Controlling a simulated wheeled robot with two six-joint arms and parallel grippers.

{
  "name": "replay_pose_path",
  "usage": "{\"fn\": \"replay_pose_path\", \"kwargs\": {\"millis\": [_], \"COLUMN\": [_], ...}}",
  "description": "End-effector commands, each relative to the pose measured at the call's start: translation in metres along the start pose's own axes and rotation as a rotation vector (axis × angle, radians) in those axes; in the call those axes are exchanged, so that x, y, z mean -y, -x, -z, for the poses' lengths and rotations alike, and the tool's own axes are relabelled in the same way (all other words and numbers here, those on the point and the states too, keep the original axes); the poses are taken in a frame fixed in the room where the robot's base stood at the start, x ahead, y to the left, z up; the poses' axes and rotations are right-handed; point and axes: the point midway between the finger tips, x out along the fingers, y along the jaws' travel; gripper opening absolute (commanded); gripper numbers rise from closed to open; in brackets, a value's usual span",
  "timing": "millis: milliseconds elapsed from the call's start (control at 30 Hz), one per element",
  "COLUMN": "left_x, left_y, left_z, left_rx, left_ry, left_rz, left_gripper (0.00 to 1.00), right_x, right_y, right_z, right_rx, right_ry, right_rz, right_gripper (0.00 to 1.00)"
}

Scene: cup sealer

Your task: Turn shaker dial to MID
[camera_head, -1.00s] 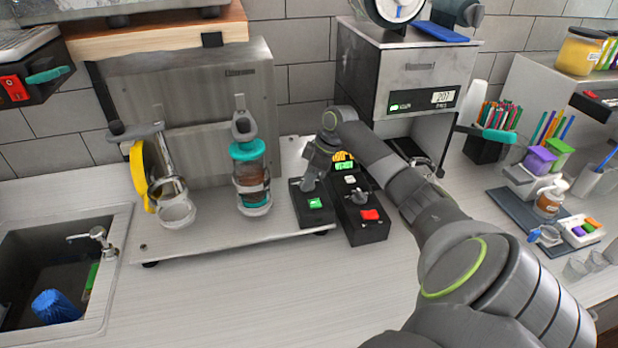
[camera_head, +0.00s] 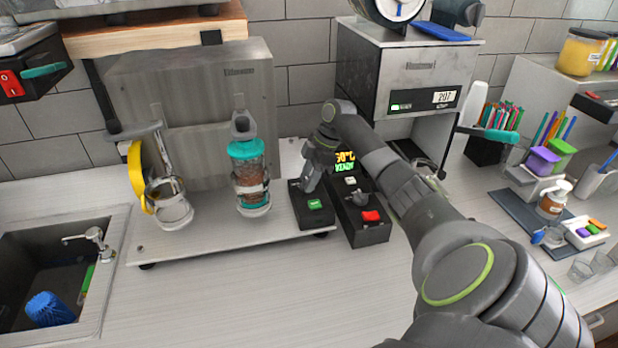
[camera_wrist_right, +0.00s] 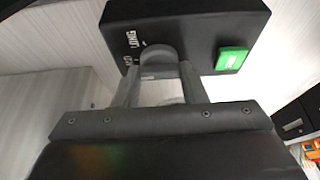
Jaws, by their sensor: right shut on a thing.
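The shaker control box (camera_head: 319,220) is black with a green button (camera_head: 315,204). It stands at the right end of the shaker's base plate. In the right wrist view the grey dial (camera_wrist_right: 157,54) sits on the box (camera_wrist_right: 192,18), beside the green button (camera_wrist_right: 232,61). White lettering near the dial reads LONG, with another, partly hidden word below it. My right gripper (camera_head: 306,186) points down at the box. Its fingers (camera_wrist_right: 158,75) are shut on the dial, one on each side. The dial's pointer direction is hard to read. My left gripper is out of view.
A second black box (camera_head: 366,232) with a red button and lit display stands close on the right. A sink (camera_head: 50,265) lies far left. The front counter is clear.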

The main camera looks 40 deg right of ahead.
Motion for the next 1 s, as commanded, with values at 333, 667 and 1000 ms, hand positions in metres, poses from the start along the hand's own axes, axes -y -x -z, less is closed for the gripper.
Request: {"fn": "replay_pose_path", "kwargs": {"millis": [333, 667, 1000], "left_x": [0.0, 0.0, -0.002], "left_y": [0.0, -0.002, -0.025], "left_z": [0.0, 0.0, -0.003], "left_rx": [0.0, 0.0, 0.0], "left_ry": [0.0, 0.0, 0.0], "left_rz": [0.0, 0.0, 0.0], "left_gripper": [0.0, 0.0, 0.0], "right_x": [-0.001, -0.001, -0.002], "right_y": [0.001, 0.004, 0.067], "right_z": [0.0, 0.0, -0.002], "right_rx": [0.0, 0.001, 0.002], "right_ry": [0.0, -0.001, -0.001], "right_rz": [-0.003, -0.004, -0.009], "right_gripper": [0.6, 0.6, 0.6]}}
